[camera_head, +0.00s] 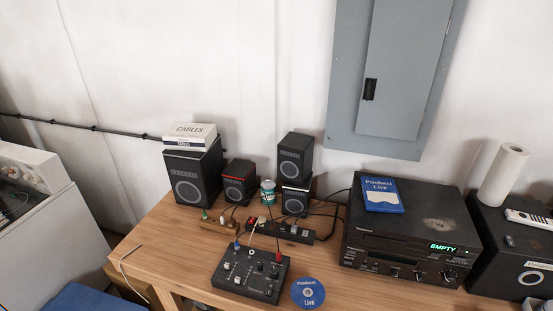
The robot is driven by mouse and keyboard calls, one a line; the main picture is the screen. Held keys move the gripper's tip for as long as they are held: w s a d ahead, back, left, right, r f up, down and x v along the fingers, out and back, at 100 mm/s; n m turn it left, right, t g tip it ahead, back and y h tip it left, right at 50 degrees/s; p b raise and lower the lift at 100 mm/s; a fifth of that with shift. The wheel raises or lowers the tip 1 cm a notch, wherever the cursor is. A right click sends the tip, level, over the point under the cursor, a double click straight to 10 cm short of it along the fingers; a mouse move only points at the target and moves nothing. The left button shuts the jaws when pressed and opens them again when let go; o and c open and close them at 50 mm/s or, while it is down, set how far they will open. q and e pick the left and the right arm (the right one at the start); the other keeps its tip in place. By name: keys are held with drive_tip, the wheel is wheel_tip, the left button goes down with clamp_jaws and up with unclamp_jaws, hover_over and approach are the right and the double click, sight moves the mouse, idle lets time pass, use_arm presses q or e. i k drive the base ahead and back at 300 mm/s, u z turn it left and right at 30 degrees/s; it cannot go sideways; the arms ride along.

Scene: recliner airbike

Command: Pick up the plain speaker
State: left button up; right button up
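Several black speakers with round grey cones stand on the wooden table. A small speaker with a red stripe along its top edge (239,183) stands left of a can. Right of the can, a small speaker without a visible stripe (295,200) stands under another black speaker (295,160), which appears to rest on it. A larger speaker (193,178) at the left carries a white box marked CABLES (190,136). Another large speaker (510,250) at the right edge is partly cut off. Neither of my grippers is in view.
On the wooden table (190,255) are a black mixer (251,272), a blue disc (308,293), a teal can (267,192), a power strip (293,232) and loose cables. A black player (410,238) bears a blue case (382,195). A paper roll (503,174) and remote (530,219) top the right speaker.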

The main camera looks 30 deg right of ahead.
sight(295, 152)
drive_tip(key=u, duration=0.5)
drive_tip(key=i, duration=1.2)
drive_tip(key=z, duration=0.4)
